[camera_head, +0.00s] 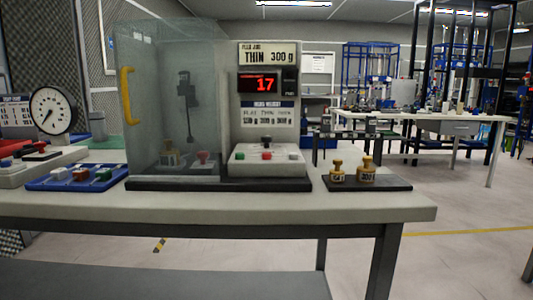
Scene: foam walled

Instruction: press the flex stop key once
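No key with a readable flex stop label shows. A white key box (267,161) stands on the bench in front of the panel, with a red key (267,156), a green key (240,155), a pale key at its right and a dark knob (266,141) on top. Another pale box (38,160) with red and dark parts stands at the far left, cut by the picture edge. A red display (259,83) reads 17, under a sign (265,54) reading "THIN 300 g". Neither of my grippers is in view.
A clear enclosure (205,100) with a yellow handle (128,96) covers a dark device. A round gauge (52,111) and a blue tray (76,180) stand left. Brass weights (366,171) stand on a black mat (395,184) at right. The bench's front edge (220,207) is clear.

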